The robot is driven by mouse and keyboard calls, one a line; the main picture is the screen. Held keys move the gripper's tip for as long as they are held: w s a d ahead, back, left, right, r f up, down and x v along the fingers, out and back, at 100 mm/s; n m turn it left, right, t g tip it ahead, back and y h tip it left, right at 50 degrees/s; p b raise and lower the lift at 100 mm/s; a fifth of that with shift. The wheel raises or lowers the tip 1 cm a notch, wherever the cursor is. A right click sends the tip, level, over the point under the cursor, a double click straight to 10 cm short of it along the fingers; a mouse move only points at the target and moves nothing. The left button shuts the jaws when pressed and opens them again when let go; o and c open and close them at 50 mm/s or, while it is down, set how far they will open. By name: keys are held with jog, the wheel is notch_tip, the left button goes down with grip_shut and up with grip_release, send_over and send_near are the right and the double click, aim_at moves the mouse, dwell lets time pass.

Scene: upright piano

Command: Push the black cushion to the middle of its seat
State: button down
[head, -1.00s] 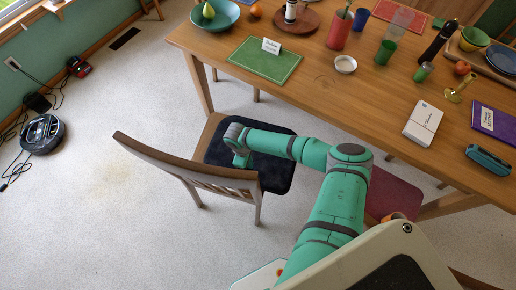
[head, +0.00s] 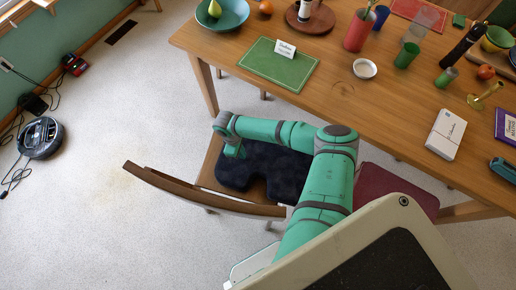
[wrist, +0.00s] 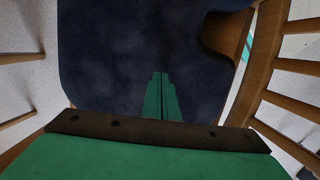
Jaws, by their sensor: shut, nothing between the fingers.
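The black cushion (head: 262,172) lies on the seat of the wooden chair (head: 205,176). Bare wood of the seat shows along its left side and by the backrest. A notch in the cushion faces the backrest; my arm covers part of its right side. My gripper (head: 236,152) points down at the cushion's left part, by its left edge. In the wrist view the shut, empty fingers (wrist: 160,76) are seen against the dark cushion (wrist: 110,50). I cannot tell whether they touch it.
The wooden table (head: 345,92) stands just beyond the seat, with a green mat (head: 265,70), cups and a white box (head: 446,134) on it. The curved chair backrest (head: 190,192) is on the near side. A red seat (head: 395,188) is at the right.

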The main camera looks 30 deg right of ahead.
aim_at(270, 165)
jog(key=s+d, duration=0.8)
jog(key=shift+s+d, duration=0.1)
jog(key=shift+d, duration=0.15)
jog(key=shift+s+d+f, duration=0.1)
jog(key=shift+s+d, duration=0.15)
jog(key=shift+s, duration=0.05)
jog(key=shift+a+f, duration=0.15)
jog(key=shift+f, duration=0.55)
